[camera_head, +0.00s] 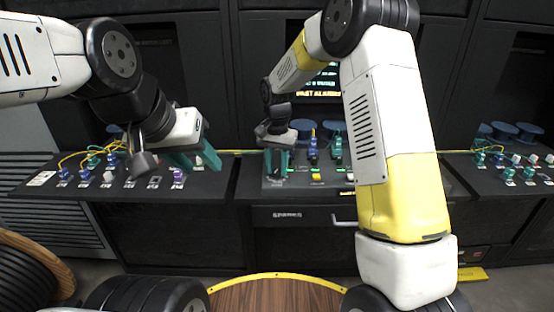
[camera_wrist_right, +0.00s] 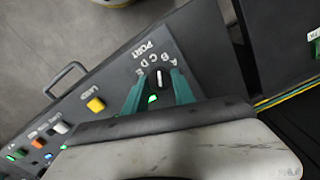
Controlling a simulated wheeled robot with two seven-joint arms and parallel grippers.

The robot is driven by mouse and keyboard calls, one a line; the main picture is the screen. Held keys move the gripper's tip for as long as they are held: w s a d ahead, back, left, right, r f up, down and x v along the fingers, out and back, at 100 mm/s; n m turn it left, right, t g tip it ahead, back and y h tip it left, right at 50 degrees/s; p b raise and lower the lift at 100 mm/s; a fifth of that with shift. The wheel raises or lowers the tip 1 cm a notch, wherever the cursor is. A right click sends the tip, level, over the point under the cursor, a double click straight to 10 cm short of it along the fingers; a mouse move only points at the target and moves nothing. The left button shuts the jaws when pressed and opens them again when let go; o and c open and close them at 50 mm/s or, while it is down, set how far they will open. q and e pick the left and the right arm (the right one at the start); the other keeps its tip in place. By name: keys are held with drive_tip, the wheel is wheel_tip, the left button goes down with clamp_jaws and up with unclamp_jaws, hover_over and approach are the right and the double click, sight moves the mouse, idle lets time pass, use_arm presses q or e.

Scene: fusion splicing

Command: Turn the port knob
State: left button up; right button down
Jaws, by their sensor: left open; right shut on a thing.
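The port knob (camera_wrist_right: 159,78) shows in the right wrist view as a small dark knob with a white pointer. It sits on a dark panel (camera_wrist_right: 118,72) marked PORT, with letters A to E around it. My right gripper (camera_wrist_right: 160,85) has its teal fingers on either side of the knob and is shut on it. In the head view my right gripper (camera_head: 277,165) points down at the left part of the middle console, and the knob is hidden there. My left gripper (camera_head: 197,160) is open and empty above the right end of the left console.
A yellow button (camera_wrist_right: 96,104) and a white switch (camera_wrist_right: 60,127) lie along the panel, with a handle (camera_wrist_right: 64,77) at its edge. The left console (camera_head: 120,188) holds several plugs and yellow cables. A right console (camera_head: 520,180) holds more plugs.

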sight(277, 170)
drive_tip(key=n, duration=1.4)
drive_tip(key=shift+n, duration=0.3)
idle(0.4)
drive_tip(key=c, duration=1)
unclamp_jaws()
drive_tip(key=shift+c, duration=0.2)
drive_tip(key=shift+r, duration=3.95)
